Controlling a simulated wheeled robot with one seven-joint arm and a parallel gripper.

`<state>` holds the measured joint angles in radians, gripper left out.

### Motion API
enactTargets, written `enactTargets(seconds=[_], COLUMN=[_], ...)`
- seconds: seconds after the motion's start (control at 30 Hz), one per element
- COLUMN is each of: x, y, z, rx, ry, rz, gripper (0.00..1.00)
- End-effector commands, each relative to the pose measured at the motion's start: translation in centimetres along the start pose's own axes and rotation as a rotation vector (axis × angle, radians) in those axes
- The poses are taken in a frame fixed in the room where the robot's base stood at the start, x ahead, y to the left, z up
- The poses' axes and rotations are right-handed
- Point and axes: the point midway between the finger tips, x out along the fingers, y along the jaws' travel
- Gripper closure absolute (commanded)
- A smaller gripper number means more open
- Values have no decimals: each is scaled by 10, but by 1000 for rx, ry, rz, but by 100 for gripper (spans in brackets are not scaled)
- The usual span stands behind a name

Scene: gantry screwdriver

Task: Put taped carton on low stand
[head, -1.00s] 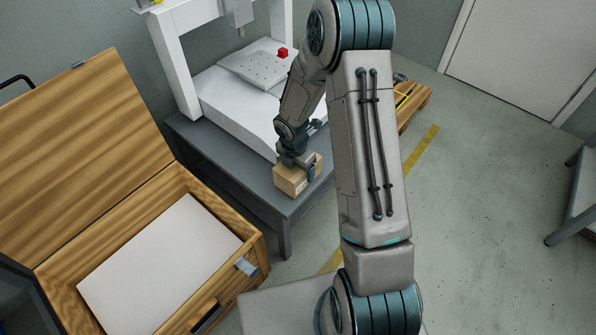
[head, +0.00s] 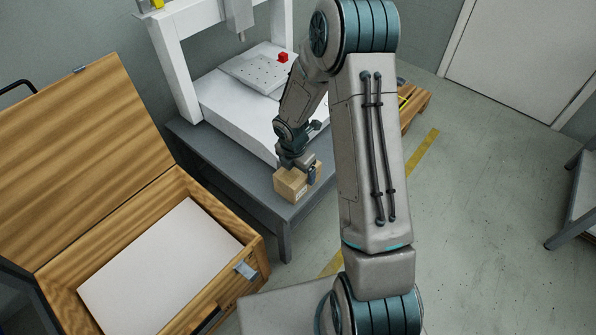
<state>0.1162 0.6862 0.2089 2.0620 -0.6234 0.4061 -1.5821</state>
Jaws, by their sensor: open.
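The taped carton (head: 291,186) is a small light-brown box on the front corner of the grey table (head: 240,185), in front of the white gantry machine. My gripper (head: 304,174) is right over the carton, pointing down, with a finger visible at its right side. The jaws are open around the carton's upper part; whether they touch it I cannot tell. The far finger is hidden. A low wooden stand (head: 418,108) with yellow markings shows on the floor behind my arm, which hides part of it; I cannot tell if it is the low stand.
An open wooden chest (head: 225,277) is at the left. A grey metal-legged piece (head: 578,200) is at the right edge. The floor between is clear.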

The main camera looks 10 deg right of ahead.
Motion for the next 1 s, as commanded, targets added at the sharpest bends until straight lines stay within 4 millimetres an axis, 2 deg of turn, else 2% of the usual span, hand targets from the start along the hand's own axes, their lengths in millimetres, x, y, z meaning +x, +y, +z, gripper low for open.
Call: enactTargets(seconds=[0.03,0.3,0.63,0.77,1.0], x=[-17,-73,-106,-136,-209], y=[0,0,-5,-22,-76], z=[1,1,1,3,-8], rx=[1,2,55,259,889], ry=[-2,-1,-9,-39,-79], rz=[3,2,-4,-12,1], gripper=[14,14,14,14,14])
